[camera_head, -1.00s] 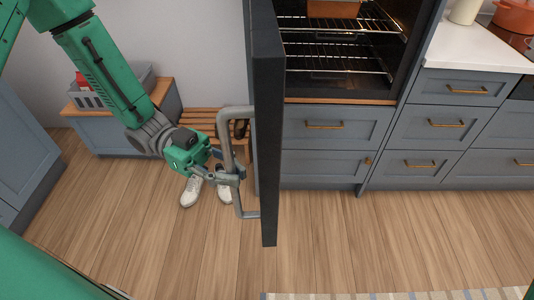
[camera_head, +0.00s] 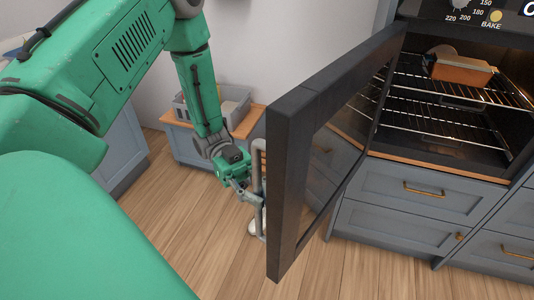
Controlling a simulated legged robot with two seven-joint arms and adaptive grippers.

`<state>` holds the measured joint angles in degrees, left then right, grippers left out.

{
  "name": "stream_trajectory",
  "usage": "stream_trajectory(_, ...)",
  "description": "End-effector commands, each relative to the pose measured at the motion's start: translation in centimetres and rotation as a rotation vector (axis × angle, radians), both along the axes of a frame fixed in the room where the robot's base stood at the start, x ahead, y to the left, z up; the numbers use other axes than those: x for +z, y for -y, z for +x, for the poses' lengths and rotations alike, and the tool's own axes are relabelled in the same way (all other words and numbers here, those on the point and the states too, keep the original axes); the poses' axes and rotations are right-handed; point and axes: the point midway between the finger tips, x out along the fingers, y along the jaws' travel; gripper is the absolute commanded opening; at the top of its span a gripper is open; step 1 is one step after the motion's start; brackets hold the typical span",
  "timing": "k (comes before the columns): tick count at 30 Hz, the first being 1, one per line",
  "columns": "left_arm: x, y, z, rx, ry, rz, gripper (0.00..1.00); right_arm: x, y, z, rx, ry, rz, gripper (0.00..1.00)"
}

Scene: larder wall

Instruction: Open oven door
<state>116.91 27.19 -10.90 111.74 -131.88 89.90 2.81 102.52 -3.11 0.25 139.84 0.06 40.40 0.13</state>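The oven door (camera_head: 290,190) is dark with a glass pane and stands swung wide open to the left of the oven cavity (camera_head: 450,110). Its grey bar handle (camera_head: 258,170) is on the door's left-hand face, partly hidden behind the door edge. My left gripper (camera_head: 252,193) is at the handle, with its fingers around or against the bar; the fingertips are small and partly hidden, so I cannot tell how tightly they close. My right gripper is not in view.
Inside the oven are wire racks (camera_head: 445,125) and a brown loaf-shaped item (camera_head: 460,70). Grey-blue drawers (camera_head: 415,195) sit below. A low bench (camera_head: 185,145) with a grey basket (camera_head: 220,105) stands behind my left arm. The wooden floor (camera_head: 180,225) is clear in front.

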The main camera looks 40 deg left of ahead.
Motion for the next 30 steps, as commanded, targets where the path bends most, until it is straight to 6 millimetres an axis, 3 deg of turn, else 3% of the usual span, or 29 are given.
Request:
stream_trajectory(7, 0.2, 0.5, 0.4, 0.006, 0.009, 0.002, 0.0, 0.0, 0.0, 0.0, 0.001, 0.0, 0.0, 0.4)
stream_trajectory(10, 0.3, 0.7, 0.4, 0.004, 0.007, 0.006, 0.33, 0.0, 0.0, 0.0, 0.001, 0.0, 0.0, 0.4)
stream_trajectory(11, 0.3, 0.7, 0.4, 0.004, 0.007, 0.006, 0.35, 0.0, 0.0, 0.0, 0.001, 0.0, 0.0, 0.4)
stream_trajectory(22, 0.0, -0.4, 0.2, 0.003, 0.005, 0.0, 0.35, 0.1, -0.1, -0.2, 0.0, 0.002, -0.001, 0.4)
stream_trajectory(30, 0.0, -4.8, 1.4, 0.003, 0.005, 0.005, 0.35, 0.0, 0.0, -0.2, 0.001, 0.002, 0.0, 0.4)
